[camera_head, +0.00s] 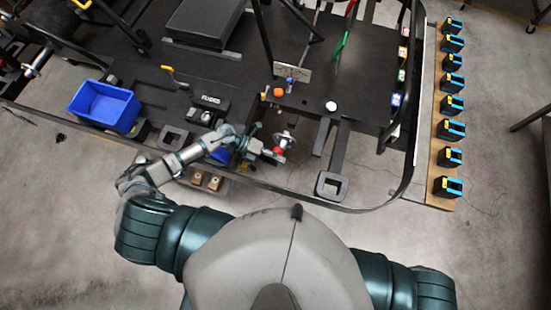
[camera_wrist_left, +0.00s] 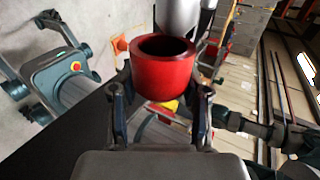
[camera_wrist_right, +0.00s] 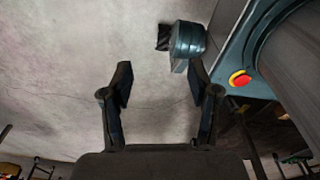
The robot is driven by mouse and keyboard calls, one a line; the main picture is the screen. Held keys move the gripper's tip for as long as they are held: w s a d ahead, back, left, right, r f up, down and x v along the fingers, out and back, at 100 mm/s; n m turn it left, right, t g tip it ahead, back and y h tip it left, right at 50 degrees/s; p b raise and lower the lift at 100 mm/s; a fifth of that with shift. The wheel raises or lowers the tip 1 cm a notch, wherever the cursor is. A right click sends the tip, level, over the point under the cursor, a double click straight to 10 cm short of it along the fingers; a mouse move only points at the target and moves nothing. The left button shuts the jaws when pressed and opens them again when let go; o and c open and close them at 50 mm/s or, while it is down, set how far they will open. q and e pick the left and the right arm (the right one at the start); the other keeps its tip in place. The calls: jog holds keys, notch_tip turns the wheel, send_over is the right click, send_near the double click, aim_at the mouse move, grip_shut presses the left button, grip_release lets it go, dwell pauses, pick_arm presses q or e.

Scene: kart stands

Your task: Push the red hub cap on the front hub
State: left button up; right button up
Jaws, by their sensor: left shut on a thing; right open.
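The red hub cap (camera_head: 278,151) is a short hollow cylinder, held in my left gripper (camera_head: 270,155) close to the silver front hub (camera_head: 287,138). In the left wrist view the red cap (camera_wrist_left: 165,76) sits between the two fingers of the left gripper (camera_wrist_left: 160,92), its open end showing. A grey cylinder (camera_wrist_left: 178,15) stands just behind it; I cannot tell whether they touch. My right gripper (camera_wrist_right: 160,74) shows only in the right wrist view, open and empty above the floor.
A blue bin (camera_head: 104,105) stands on the kart at the left. An orange knob (camera_head: 279,92) and a white knob (camera_head: 330,106) are beyond the hub. The dark frame rail (camera_head: 375,206) curves along the near and right sides. Several black-and-blue blocks line a wooden board (camera_head: 437,150).

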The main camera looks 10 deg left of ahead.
pick_arm(q)
jog(key=shift+d, duration=0.35)
jog(key=shift+d+r, duration=0.15)
jog(key=shift+d, duration=0.2)
jog(key=shift+d+p, duration=0.3)
jog(key=shift+p, duration=0.05)
pick_arm(e)
jog(key=shift+d+r, duration=0.25)
jog(key=shift+d, duration=0.8)
pick_arm(q)
jog(key=shift+a, duration=0.15)
pick_arm(e)
jog(key=shift+a, duration=0.1)
